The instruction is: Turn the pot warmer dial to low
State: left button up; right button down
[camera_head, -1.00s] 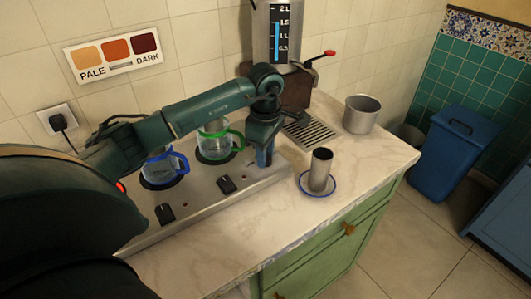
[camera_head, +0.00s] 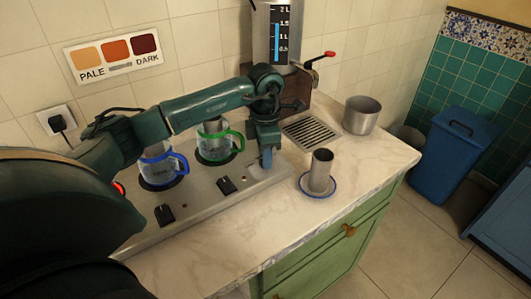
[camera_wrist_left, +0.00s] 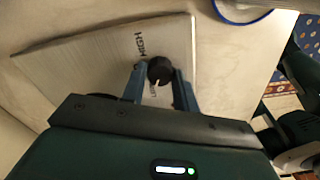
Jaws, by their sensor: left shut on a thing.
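The pot warmer (camera_head: 205,203) is a long grey metal plate on the counter; its right end also shows in the left wrist view (camera_wrist_left: 95,65). My left gripper (camera_head: 266,165) points down over that end. In the left wrist view, its two blue fingers (camera_wrist_left: 160,76) are shut on the black pot warmer dial (camera_wrist_left: 160,69), one on each side. A pale pointer mark shows on the dial's lower side, towards a partly hidden label. The word HIGH is printed above the dial. In the head view the gripper hides this dial. My right gripper is not in view.
A blue-handled glass pot (camera_head: 160,168) and a green-handled one (camera_head: 215,142) stand on the warmer, behind two other black knobs (camera_head: 165,214) (camera_head: 226,185). A metal cup (camera_head: 320,165) on a blue-rimmed saucer (camera_head: 317,188) stands close to the right. The counter's front is clear.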

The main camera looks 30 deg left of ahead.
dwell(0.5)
pick_arm(q)
jog(key=o, duration=1)
jog(key=shift+c, duration=0.2)
notch_tip(320, 180, up, 13)
jog(key=shift+b, duration=0.35)
